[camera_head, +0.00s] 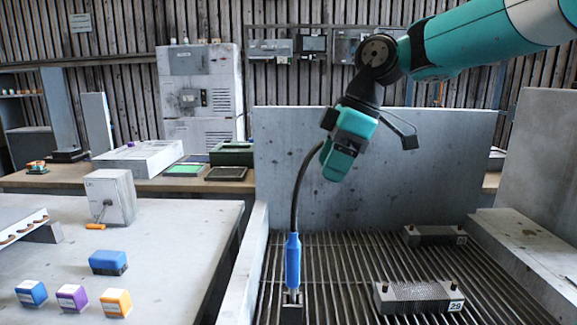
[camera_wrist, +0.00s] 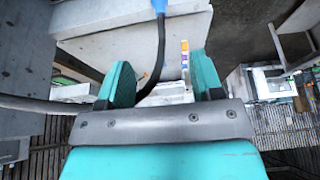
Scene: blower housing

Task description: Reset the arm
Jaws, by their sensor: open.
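My arm reaches in from the upper right of the head view. My gripper (camera_head: 338,165) hangs above the slatted bed, and its two teal fingers (camera_wrist: 162,75) stand apart in the wrist view with nothing clearly held between them. A blue-handled tool (camera_head: 293,260) stands upright in a small dark holder (camera_head: 292,306) on the slats, below and left of my gripper. Its black cable (camera_head: 299,190) arcs up and passes out of sight by the gripper. In the wrist view the cable (camera_wrist: 161,50) crosses the gap between the fingers; I cannot tell if it touches them.
The slatted bed (camera_head: 340,270) has grey walls, with a tall back panel (camera_head: 290,150) behind my gripper. Two grey blocks, one marked 29 (camera_head: 415,297), lie on it. The left table (camera_head: 170,250) carries several small coloured boxes and a grey box (camera_head: 110,195).

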